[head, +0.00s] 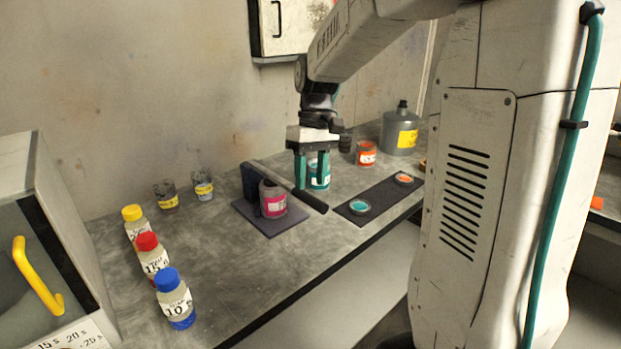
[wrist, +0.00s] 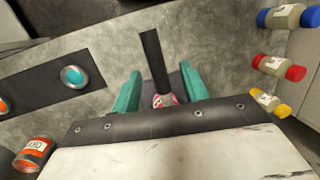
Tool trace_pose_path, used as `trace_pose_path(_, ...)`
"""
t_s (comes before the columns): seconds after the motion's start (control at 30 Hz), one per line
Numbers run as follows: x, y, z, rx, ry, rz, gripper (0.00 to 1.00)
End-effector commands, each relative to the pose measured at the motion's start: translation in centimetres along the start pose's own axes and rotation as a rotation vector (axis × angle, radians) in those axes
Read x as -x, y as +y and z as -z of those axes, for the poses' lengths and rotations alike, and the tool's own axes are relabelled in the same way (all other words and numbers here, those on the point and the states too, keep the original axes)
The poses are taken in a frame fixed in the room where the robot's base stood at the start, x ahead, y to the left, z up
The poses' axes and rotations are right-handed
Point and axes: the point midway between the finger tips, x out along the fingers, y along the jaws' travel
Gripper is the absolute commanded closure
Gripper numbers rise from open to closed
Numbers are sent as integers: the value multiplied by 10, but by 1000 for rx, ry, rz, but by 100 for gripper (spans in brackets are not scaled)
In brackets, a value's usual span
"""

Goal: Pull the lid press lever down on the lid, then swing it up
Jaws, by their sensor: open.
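The lid press stands on a dark base plate (head: 252,218) on the bench, with a dark upright block (head: 250,183) at its back. A pink-labelled can (head: 273,200) stands on the plate. The press lever (head: 310,201) is a bar with a black grip, reaching out past the can to the right. I cannot tell whether it touches the can's lid. My gripper (head: 311,184) is open, pointing down at the lever's grip. In the wrist view the lever (wrist: 153,55) runs between my two teal fingers (wrist: 160,88), with no clear contact. The can (wrist: 166,100) is partly hidden there.
A dark mat (head: 380,203) with a teal lid (head: 359,207) and an orange lid (head: 404,179) lies to the right. A teal can (head: 319,180) stands behind my fingers. Bottles with yellow, red and blue caps (head: 167,280) line the left. The front bench strip is clear.

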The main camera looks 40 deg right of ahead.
Motion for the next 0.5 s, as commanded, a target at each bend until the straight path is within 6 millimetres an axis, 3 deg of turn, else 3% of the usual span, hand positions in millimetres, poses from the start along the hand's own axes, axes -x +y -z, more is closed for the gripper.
trace_pose_path(0.3,54,0,1,0,4,-2,55)
trace_pose_path(0.5,68,0,0,0,2,-1,55)
